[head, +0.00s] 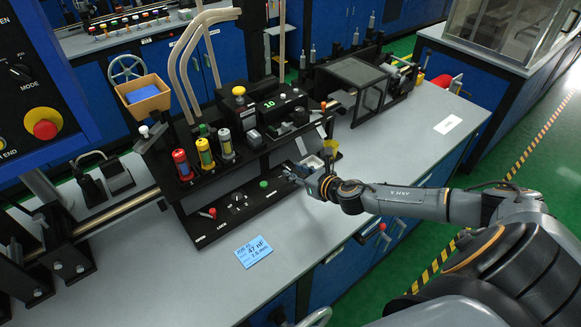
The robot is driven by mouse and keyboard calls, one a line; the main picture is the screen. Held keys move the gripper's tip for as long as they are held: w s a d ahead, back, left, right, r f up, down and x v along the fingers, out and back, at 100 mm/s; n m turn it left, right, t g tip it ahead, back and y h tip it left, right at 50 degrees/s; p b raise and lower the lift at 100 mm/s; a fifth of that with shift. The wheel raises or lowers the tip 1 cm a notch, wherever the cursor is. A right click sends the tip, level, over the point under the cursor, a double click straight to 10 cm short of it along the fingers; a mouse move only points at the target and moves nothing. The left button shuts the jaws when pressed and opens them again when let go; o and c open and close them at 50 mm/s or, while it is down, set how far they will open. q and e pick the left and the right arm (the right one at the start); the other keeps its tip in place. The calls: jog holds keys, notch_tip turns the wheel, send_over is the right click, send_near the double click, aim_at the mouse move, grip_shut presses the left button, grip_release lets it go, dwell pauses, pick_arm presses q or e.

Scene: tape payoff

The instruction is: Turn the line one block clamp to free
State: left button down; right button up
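A black control panel (203,234) runs along the front of the line one machine on the grey bench. It carries a small red-tipped lever (211,212), a rotary knob (238,199) with small white lettering around it, and a green button (264,184). The lettering is too small to read, so I cannot tell which control is the block clamp or how it is set. My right gripper (290,171) is at the panel's right end, just right of the green button. Its fingers are small and dark against the machine, and I cannot tell whether they touch anything. My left gripper is out of view.
Red, yellow and grey cylinders (205,154) stand upright on the machine's ledge, left of my gripper. A yellow button (239,91) sits on a black box behind. A blue card (253,251) lies on the bench in front. The bench to the right is mostly clear.

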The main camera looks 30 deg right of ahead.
aim_at(289, 169)
jog(key=shift+x, duration=1.1)
jog(key=shift+w+f, duration=0.15)
jog(key=shift+w, duration=0.25)
jog(key=c, duration=0.6)
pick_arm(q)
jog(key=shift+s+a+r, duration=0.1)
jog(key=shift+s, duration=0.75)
pick_arm(e)
grip_shut()
